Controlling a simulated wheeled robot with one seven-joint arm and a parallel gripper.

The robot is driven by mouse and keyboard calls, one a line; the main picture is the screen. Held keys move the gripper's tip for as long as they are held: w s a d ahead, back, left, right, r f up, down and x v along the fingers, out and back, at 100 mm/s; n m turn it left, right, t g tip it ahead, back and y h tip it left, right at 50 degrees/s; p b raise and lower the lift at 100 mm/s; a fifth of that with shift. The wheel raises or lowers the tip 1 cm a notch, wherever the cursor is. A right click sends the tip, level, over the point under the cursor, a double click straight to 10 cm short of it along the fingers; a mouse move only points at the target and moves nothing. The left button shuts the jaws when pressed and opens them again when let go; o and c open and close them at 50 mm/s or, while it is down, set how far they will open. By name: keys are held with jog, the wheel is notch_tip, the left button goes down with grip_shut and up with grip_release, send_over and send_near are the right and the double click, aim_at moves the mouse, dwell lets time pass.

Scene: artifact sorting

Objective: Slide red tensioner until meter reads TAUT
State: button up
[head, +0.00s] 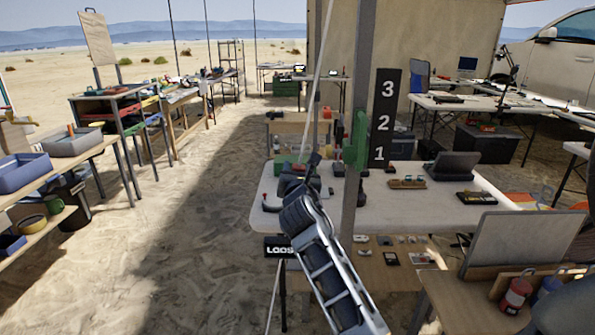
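The meter (278,248) is a dark box on a tripod below the table's front edge. It shows "LOOS" in white letters, and my arm covers its right end. My gripper (312,163) is at the far end of my arm, above the left part of the white table, below the red piece and seemingly apart from it. It is small and dark, seen from behind, so its fingers and opening cannot be made out.
The upright grey pole (359,90) with a green fitting (356,143) stands just right of my gripper. A black 3-2-1 board (384,118) and a dark tablet (453,166) are on the white table (420,203). Open sand lies to the left.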

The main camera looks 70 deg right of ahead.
jog(key=shift+o, duration=1)
jog(key=v, duration=0.7)
jog(key=shift+s+a+b, duration=0.2)
jog(key=shift+a+b, duration=0.15)
jog(key=shift+b, duration=0.1)
